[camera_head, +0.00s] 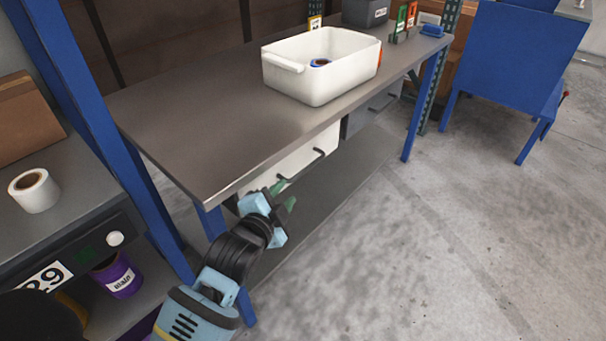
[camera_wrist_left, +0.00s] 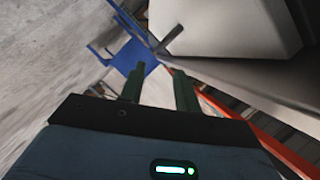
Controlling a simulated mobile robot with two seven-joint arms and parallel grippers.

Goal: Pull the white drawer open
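The white drawer (camera_head: 292,163) hangs under the front edge of the grey workbench (camera_head: 190,125). A dark bar handle (camera_head: 303,166) is on its front. The drawer appears shut, with its front just under the tabletop. My left gripper (camera_head: 284,197) is in front of the drawer's near end, below the tabletop edge, and hides part of that end. Its two green fingers are apart with nothing between them, as the left wrist view (camera_wrist_left: 158,90) also shows. There a pale drawer front (camera_wrist_left: 230,25) and a dark handle lie beyond the fingertips, apart from them. My right gripper is not in view.
A white bin (camera_head: 330,92) holding a blue-rimmed item stands on the workbench. A grey drawer (camera_head: 372,112) is to the right of the white one. Blue legs (camera_head: 425,100) support the bench. A lower shelf (camera_head: 325,195) lies underneath.

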